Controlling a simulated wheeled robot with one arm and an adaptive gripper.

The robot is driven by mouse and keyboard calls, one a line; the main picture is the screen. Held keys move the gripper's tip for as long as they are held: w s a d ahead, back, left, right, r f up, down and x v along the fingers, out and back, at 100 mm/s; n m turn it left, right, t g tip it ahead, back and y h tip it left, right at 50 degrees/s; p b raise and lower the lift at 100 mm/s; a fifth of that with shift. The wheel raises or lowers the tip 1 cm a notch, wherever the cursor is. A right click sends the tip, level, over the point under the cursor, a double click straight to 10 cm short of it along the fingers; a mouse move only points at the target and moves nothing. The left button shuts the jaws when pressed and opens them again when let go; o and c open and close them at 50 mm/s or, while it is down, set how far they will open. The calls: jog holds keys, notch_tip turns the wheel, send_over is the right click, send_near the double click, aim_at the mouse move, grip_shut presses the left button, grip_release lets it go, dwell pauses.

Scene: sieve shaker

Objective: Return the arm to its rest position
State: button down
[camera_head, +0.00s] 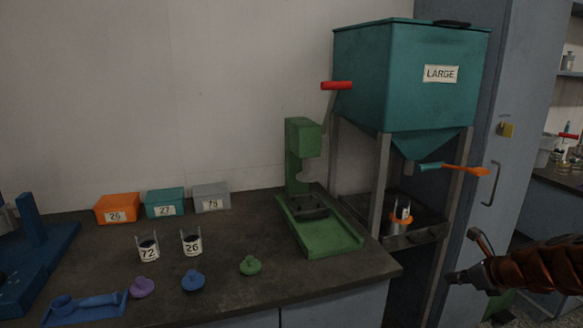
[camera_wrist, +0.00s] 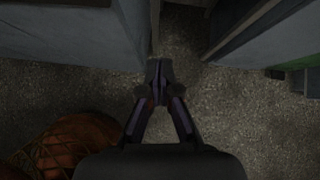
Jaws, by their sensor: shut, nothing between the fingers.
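My gripper (camera_head: 455,277) is at the lower right of the head view, at the end of my copper-brown arm. It is apart from the counter and in front of the blue-grey cabinet. In the wrist view my gripper (camera_wrist: 159,72) points down over the speckled floor. Its fingers meet at the tips and hold nothing. Much of my arm is cut off by the right edge of the head view.
The dark counter (camera_head: 350,275) carries a green press (camera_head: 303,150), small boxes, two numbered cups and several coloured lids. A teal hopper (camera_head: 400,80) labelled LARGE stands behind. A tall cabinet (camera_head: 500,120) stands near my arm. Open floor (camera_wrist: 240,120) lies below.

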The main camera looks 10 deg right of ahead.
jog(key=s+a+n+g+y, duration=0.1)
jog(key=s+a+n+g, duration=0.15)
jog(key=a+n, duration=0.8)
jog(key=s+a+n+g+y, duration=0.25)
jog(key=a+n, duration=0.25)
jog(key=a, duration=1.1)
jog(key=s+a+n+g+h, duration=0.2)
jog(key=s+a+n+g, duration=0.2)
jog(key=s+a+n, duration=0.45)
jog(key=s+f+n+g+h, duration=0.25)
jog(key=s+n, duration=0.55)
jog(key=s, duration=0.7)
notch_tip(320, 180, up, 20)
jog(key=n+p, duration=0.1)
jog(key=p, duration=1.6)
jog(key=shift+s+t+h, duration=0.15)
jog(key=shift+t+h, duration=0.2)
jog(key=shift+h, duration=0.05)
